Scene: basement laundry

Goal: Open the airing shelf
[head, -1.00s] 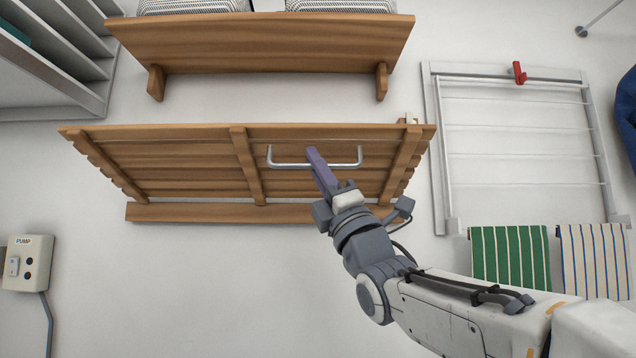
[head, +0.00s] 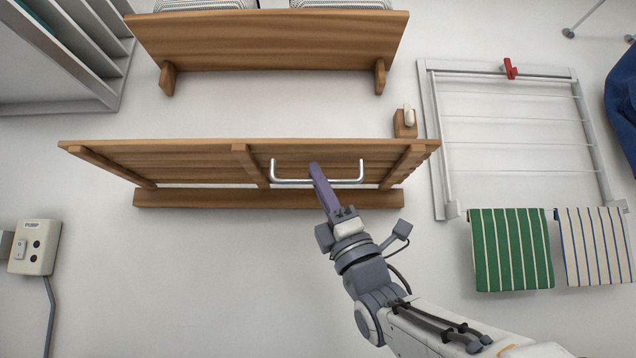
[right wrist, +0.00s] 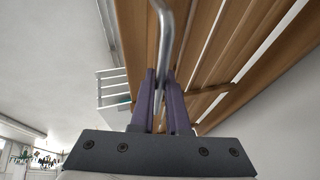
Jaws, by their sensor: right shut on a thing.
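The airing shelf (head: 200,155) is a slatted wooden panel on the wall in the head view. Its lower side meets a wooden rail (head: 170,198), and its upper edge leans out from the wall. A metal bar handle (head: 290,181) is fixed to the panel. My right gripper (head: 318,178) has its purple fingers shut on the handle. In the right wrist view, the handle (right wrist: 164,45) runs between the fingers (right wrist: 160,95), with the slats behind it. My left gripper is not in view.
A small wooden block with a white catch (head: 405,122) is on the wall right of the panel. A wooden shelf (head: 270,42) is above. A white drying rack (head: 520,140) and striped towels (head: 510,250) are at right. A pump box (head: 36,247) is at left.

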